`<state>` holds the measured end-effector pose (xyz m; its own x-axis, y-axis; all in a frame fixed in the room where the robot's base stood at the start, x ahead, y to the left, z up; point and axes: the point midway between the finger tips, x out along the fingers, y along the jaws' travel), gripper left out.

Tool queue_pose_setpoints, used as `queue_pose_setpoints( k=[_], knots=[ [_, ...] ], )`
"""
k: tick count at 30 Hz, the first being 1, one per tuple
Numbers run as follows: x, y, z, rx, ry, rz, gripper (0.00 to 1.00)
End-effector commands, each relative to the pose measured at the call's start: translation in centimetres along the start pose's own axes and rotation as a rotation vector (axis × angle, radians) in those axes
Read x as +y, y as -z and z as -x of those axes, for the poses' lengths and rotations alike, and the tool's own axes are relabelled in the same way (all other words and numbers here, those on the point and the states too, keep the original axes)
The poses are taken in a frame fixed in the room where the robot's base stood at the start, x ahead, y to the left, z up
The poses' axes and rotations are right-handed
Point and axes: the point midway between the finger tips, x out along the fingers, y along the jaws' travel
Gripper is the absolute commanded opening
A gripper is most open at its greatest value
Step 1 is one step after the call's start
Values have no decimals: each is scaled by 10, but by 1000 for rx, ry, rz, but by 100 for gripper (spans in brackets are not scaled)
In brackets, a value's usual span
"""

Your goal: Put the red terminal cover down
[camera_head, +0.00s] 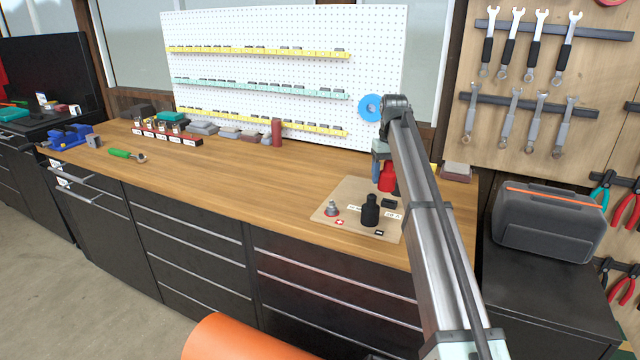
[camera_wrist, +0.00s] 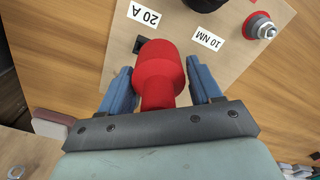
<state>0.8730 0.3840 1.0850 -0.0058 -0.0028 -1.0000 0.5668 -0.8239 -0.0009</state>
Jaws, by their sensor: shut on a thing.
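The red terminal cover (camera_head: 386,178) is a rounded red cap with a narrower neck. In the wrist view the red terminal cover (camera_wrist: 158,72) sits between the two blue fingers of my gripper (camera_wrist: 163,76), which is shut on it. In the head view my gripper (camera_head: 376,170) is over the back right of a thin wooden board (camera_head: 350,190). The cover appears held above the board; the exact gap is hard to tell. A bare metal terminal with a red base (camera_head: 332,209) stands at the board's left, and also shows in the wrist view (camera_wrist: 262,27).
The workbench (camera_head: 240,180) is clear left of the board. A pegboard (camera_head: 290,75) with bins stands behind.

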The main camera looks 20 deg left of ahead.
Motion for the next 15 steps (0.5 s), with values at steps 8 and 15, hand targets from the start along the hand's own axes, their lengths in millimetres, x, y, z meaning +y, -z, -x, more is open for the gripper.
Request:
queue_pose_setpoints(
  k=[8, 15],
  knots=[
    [125, 6, 4, -7, 3, -130, 15],
    [206, 11, 8, -8, 4, -191, 15]
  ],
)
